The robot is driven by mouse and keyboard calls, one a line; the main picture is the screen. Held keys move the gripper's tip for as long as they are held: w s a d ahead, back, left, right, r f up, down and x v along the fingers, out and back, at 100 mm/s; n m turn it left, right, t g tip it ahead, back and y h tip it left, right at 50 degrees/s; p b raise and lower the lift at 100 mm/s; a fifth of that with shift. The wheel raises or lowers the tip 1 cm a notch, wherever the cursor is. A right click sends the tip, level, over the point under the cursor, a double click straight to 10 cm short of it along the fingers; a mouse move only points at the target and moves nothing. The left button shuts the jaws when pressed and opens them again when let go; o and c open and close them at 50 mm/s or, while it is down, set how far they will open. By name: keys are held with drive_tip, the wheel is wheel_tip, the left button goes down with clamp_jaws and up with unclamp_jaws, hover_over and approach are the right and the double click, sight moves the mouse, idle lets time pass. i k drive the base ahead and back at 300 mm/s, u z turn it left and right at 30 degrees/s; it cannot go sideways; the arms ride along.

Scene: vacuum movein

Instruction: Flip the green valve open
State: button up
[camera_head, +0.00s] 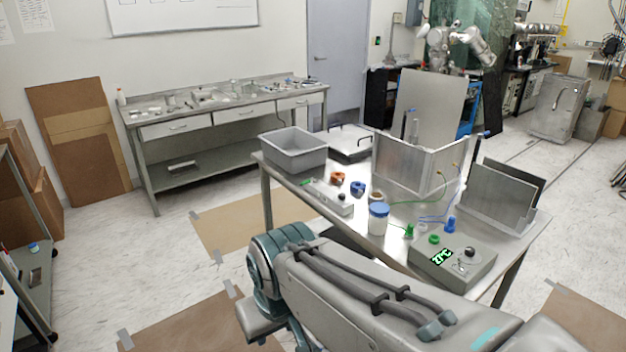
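Several small green parts show on the metal table (335,212). A green piece (307,182) is at the left end of a low grey block (328,197). A green fitting (409,231) stands near the front edge, and a green cap or knob (434,239) is by a grey control box (455,262). I cannot tell which is the valve, or how its handle is turned. My arm crosses the foreground below the table. My gripper is not in view.
An open metal chamber (405,163) with a raised lid (428,105) stands at the back of the table. A grey bin (293,152), a blue-capped jar (378,220), orange (337,178) and blue (357,188) parts and upright plates (497,196) share the top.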

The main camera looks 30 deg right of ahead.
sight(314, 179)
drive_tip(key=z, duration=0.85)
drive_tip(key=i, duration=1)
drive_tip(key=k, duration=0.65)
drive_tip(key=u, duration=0.65)
drive_tip(key=i, duration=0.6)
drive_tip(key=u, duration=0.8)
drive_tip(key=i, duration=0.6)
drive_tip(key=z, duration=0.55)
drive_tip(key=i, duration=0.55)
drive_tip(key=z, duration=0.6)
